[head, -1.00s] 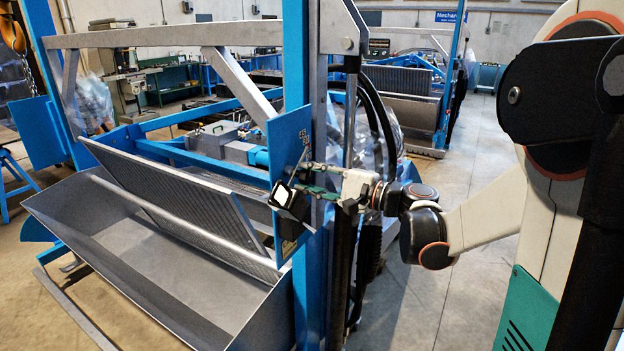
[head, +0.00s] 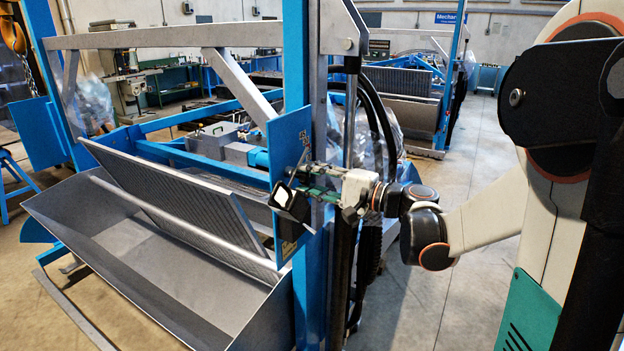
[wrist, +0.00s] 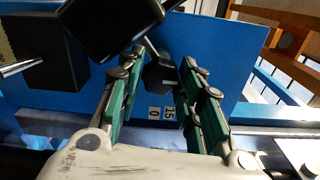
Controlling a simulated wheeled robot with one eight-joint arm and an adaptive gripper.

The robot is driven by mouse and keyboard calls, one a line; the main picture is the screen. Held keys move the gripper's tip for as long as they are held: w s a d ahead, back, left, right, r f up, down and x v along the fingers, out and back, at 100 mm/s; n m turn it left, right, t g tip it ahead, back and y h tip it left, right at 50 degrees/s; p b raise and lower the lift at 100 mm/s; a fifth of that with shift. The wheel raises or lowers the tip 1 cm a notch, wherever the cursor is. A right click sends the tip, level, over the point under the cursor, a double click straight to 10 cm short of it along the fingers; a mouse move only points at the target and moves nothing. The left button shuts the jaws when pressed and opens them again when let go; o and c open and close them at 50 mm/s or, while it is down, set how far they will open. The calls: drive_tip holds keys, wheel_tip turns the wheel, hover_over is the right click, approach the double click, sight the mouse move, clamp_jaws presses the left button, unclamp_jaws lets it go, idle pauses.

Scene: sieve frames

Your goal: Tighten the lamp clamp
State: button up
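The lamp (head: 290,200) is a black box with a pale face, mounted at the blue plate (head: 290,150) on the machine's upright. In the wrist view its black housing (wrist: 108,22) fills the top. A small dark knob-like part, seemingly the clamp knob (wrist: 159,76), sits below the housing on a thin metal rod. My gripper (wrist: 165,66) has its green-padded fingers apart, one on each side of the knob. I see no clear contact between pads and knob. In the head view my gripper (head: 318,182) reaches in from the right, close beside the lamp.
A second black block (wrist: 45,58) with a metal rod stands left of the fingers. A label reading 15 and 0 (wrist: 161,113) is on the blue surface. Dark hoses (head: 383,125) hang behind the upright. A large metal trough (head: 140,265) lies left. Floor right of the machine is clear.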

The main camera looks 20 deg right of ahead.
idle(0.3)
drive_tip(key=v, duration=1.2)
